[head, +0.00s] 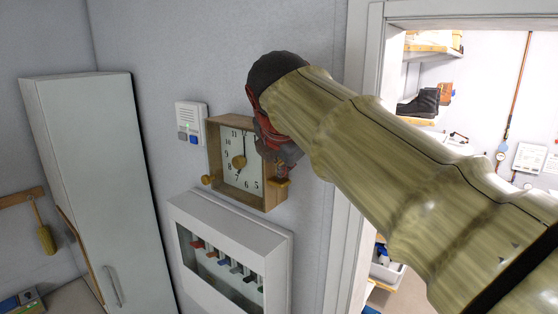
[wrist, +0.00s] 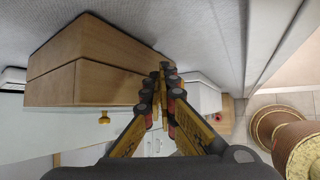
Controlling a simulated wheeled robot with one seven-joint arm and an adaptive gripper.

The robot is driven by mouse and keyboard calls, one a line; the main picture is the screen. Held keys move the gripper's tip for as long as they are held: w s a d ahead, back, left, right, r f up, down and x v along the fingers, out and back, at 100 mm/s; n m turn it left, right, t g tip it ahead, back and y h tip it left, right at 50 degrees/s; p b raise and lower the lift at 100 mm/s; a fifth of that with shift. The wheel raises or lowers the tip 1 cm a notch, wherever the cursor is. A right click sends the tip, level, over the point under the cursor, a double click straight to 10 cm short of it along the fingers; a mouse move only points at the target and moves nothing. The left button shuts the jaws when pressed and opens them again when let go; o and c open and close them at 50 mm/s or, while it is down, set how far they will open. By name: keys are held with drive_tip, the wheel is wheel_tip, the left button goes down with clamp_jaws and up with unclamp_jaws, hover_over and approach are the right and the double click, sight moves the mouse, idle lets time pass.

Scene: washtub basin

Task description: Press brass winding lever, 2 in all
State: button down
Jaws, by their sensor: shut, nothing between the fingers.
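The wooden clock (head: 214,141) hangs on the grey wall, with a white dial and a round brass piece on its face. A brass lever (head: 279,183) juts from the clock's lower right side. A brass knob (head: 208,180) sticks out at its lower left. My gripper (head: 281,170) is shut and empty, pointing down along the clock's right side, its tips just above the lever; I cannot tell whether they touch. In the wrist view my gripper's fingers (wrist: 164,75) are together beside the wooden case (wrist: 100,78); the lever is not clearly visible there.
A white key cabinet (head: 228,223) hangs below the clock. A small white wall panel (head: 190,122) is at its upper left. A tall grey locker (head: 92,180) stands left. A door frame (head: 354,60) is close on the right, behind my arm.

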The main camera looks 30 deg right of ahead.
drive_tip(key=shift+r+p, duration=2.5)
drive_tip(key=shift+r, duration=0.45)
wheel_tip(320, 180, up, 5)
drive_tip(key=p, duration=0.4)
hover_over(283, 180)
drive_tip(key=shift+w, duration=0.1)
drive_tip(key=shift+f, duration=0.1)
drive_tip(key=s+a+f+m+g+y, duration=0.1)
drive_tip(key=s+a+f+m+y, duration=0.1)
drive_tip(key=s+a+f+m, duration=0.6)
drive_tip(key=s+a+f+m+y, duration=0.15)
drive_tip(key=s+f+m, duration=0.35)
drive_tip(key=f, duration=0.8)
drive_tip(key=s+a+f+m+g+y, duration=0.1)
drive_tip(key=s+a+f+m+y, duration=0.1)
drive_tip(key=s+a+f+m, duration=0.6)
wheel_tip(283, 180, down, 37)
drive_tip(key=w+d+b, duration=0.1)
drive_tip(key=d+b, duration=0.1)
drive_tip(key=b, duration=3.2)
drive_tip(key=shift+w+d+n+b, duration=0.35)
drive_tip(key=shift+n+b, duration=0.05)
